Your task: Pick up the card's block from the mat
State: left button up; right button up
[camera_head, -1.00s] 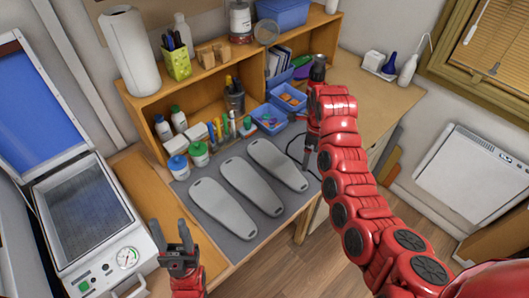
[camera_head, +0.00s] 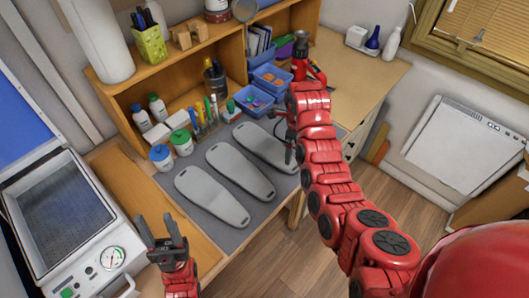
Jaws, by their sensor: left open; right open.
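Three grey, insole-shaped blocks lie flat on the grey mat (camera_head: 229,238): a left block (camera_head: 212,197), a middle block (camera_head: 240,172) and a right block (camera_head: 265,147). I see no card that I can make out, so I cannot tell which block is the card's. My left gripper (camera_head: 163,232) is open and empty, in front of and left of the left block. My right gripper (camera_head: 290,142) is small and partly hidden by its arm, close to the right end of the right block; it is open and holds nothing visible.
Behind the mat stands a wooden shelf (camera_head: 190,55) with blue bins (camera_head: 254,98), a pen cup and bottles. White jars (camera_head: 162,157) stand at the mat's back left. A machine with a gauge (camera_head: 112,258) is at left.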

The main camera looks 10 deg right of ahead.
jog(key=shift+a+f+p, duration=0.1)
jog(key=shift+f+p, duration=0.3)
jog(key=shift+f, duration=1.15)
notch_tip(320, 180, down, 4)
jog(key=shift+w+a+f+b, duration=0.1)
jog(key=shift+a+f+b, duration=0.05)
jog(key=shift+f+b, duration=0.15)
jog(key=shift+r, duration=0.1)
jog(key=shift+c, duration=0.3)
jog(key=c, duration=1.5)
jog(key=shift+r, duration=0.1)
